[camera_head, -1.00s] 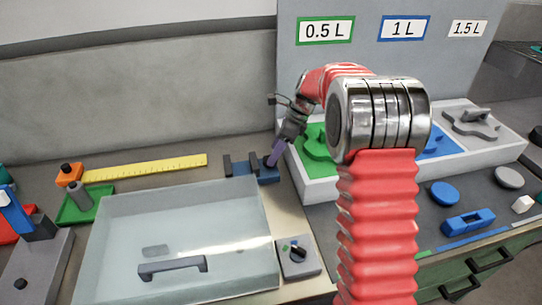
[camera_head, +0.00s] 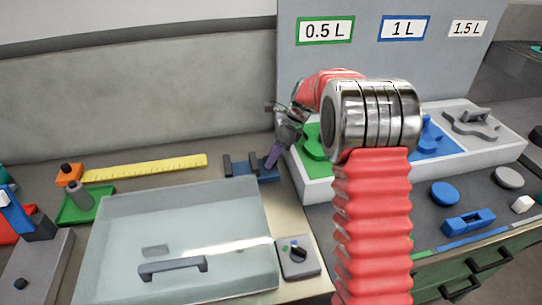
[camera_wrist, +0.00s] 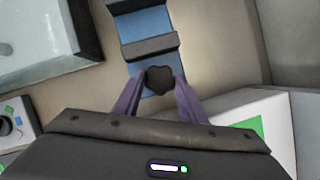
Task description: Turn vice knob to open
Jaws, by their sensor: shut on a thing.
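The vice is a blue base with dark grey jaws, at the back of the bench in the head view (camera_head: 241,168). In the wrist view its blue body (camera_wrist: 140,27) runs up from the gripper, with a grey jaw (camera_wrist: 150,47) across it. The dark lobed vice knob (camera_wrist: 160,79) sits at its near end. My gripper (camera_wrist: 159,88) has purple fingers, one on each side of the knob, and is shut on it. In the head view my gripper (camera_head: 272,161) reaches down to the vice's right end, hiding the knob there.
A clear-lidded box (camera_head: 190,225) with a grey handle stands in front of the vice. A white tray (camera_head: 318,190) with coloured sections is close on the right. A yellow ruler (camera_head: 145,168) lies to the left. A small grey control box (camera_head: 298,268) stands in front.

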